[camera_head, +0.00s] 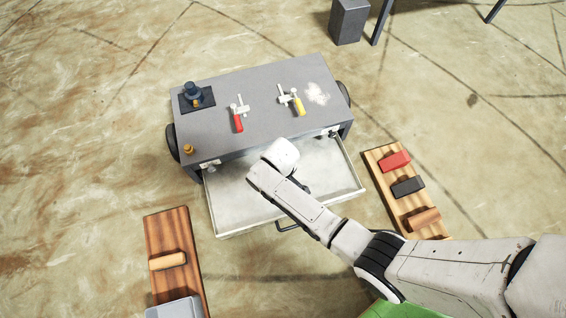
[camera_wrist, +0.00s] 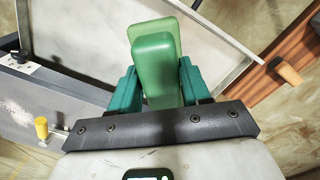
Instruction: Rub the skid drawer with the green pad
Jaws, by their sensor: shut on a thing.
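The skid drawer (camera_head: 232,200) is pulled out from the front of a grey wheeled cabinet. It is a shallow, pale, empty-looking tray with a dark handle at its front. It also shows in the wrist view (camera_wrist: 80,35). My gripper (camera_wrist: 158,85) has teal fingers on both sides of the green pad (camera_wrist: 154,60) and is shut on it. The pad points away from the wrist, over the drawer. I cannot tell whether it touches the drawer floor. In the head view my arm hides the gripper's fingers and the pad.
The grey cabinet (camera_head: 215,122) carries a red-handled tool (camera_head: 237,122), a yellow-handled tool (camera_head: 298,106), white powder (camera_head: 317,94) and a dark knobbed device (camera_head: 193,92). A right wooden board (camera_head: 376,155) holds red, black and brown blocks. Floor between is clear.

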